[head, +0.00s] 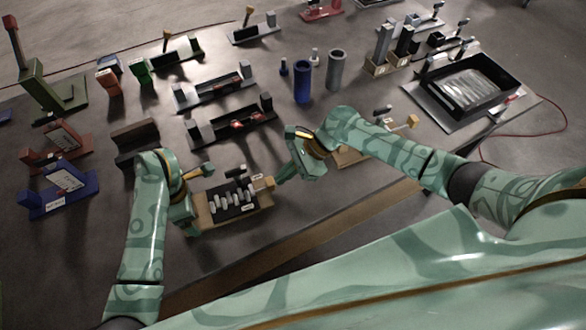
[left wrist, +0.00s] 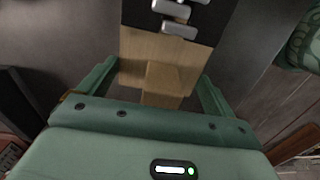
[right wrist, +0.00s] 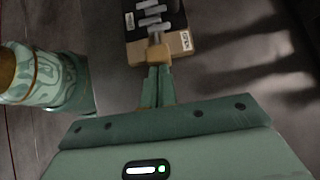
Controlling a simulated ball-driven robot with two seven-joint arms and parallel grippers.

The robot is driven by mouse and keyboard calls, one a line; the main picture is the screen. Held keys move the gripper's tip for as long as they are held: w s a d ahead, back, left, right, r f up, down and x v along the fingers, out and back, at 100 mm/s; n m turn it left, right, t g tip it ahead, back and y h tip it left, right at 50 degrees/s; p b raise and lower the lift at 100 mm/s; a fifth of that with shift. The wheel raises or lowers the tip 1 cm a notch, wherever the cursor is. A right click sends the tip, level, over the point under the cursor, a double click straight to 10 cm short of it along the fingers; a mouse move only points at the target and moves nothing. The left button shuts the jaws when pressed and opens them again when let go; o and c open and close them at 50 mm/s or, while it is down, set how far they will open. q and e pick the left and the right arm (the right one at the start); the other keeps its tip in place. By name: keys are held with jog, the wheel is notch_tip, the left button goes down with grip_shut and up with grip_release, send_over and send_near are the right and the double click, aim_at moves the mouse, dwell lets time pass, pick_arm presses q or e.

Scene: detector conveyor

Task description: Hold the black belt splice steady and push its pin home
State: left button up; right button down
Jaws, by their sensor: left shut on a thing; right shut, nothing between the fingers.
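The black belt splice (head: 217,209) lies on a light wooden base (head: 250,212), with a row of grey metal knuckles on it. My left gripper (left wrist: 158,75) is shut on the wooden block (left wrist: 160,82) at the base's left end. The pin's wooden head (head: 263,183) is at the right end; in the right wrist view (right wrist: 153,53) a short grey length shows between it and the knuckles. My right gripper (right wrist: 160,70) is shut and empty, its fingertips at the head's outer face. They look touching or nearly so. The pin inside the knuckles is hidden.
Behind the splice stands a black fixture with red parts (head: 233,128). Blue (head: 302,82) and grey (head: 337,70) cylinders stand farther back. Another wooden fixture (head: 352,157) sits beyond my right gripper. A black tray (head: 505,75) is at right.

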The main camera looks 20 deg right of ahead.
aim_at(270, 181)
jog(key=a, duration=0.3)
jog(key=shift+a, duration=0.1)
pick_arm(q)
jog(key=shift+d, duration=0.1)
pick_arm(e)
jog(key=d, duration=0.5)
jog(key=shift+w+d+r, duration=0.1)
jog(key=shift+r, duration=0.25)
jog(key=v, duration=0.9)
pick_arm(q)
jog(key=o, duration=1.1)
jog(key=shift+c, duration=0.2)
